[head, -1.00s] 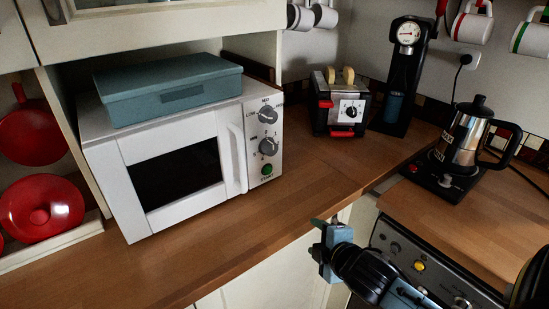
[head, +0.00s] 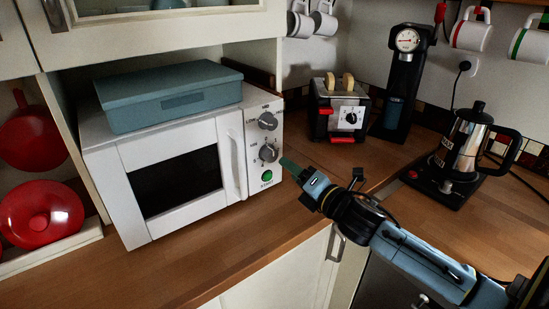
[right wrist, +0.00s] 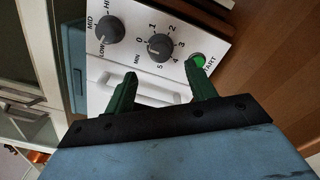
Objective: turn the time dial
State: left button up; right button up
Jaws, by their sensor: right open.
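The time dial (head: 268,152) is the lower grey knob on the white microwave's control panel. In the right wrist view the time dial (right wrist: 160,47) has the numbers 0 to 5 and "MIN" around it. My right gripper (head: 289,165) is just right of and slightly below the dial in the head view. In the wrist view the green fingers of my right gripper (right wrist: 162,72) are spread apart and empty, pointing at the panel with the dial beyond their gap. I see no contact with the dial. My left gripper is not in view.
The power dial (head: 267,121) sits above the time dial and the green start button (head: 267,176) below. The door handle (head: 233,160) stands out to the left. A blue-grey box (head: 170,90) lies on the microwave. A toaster (head: 338,112) stands at the back. The counter before the microwave is clear.

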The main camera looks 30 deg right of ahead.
aim_at(273, 157)
jog(key=w, duration=0.8)
jog(key=shift+a, duration=0.35)
jog(key=c, duration=1)
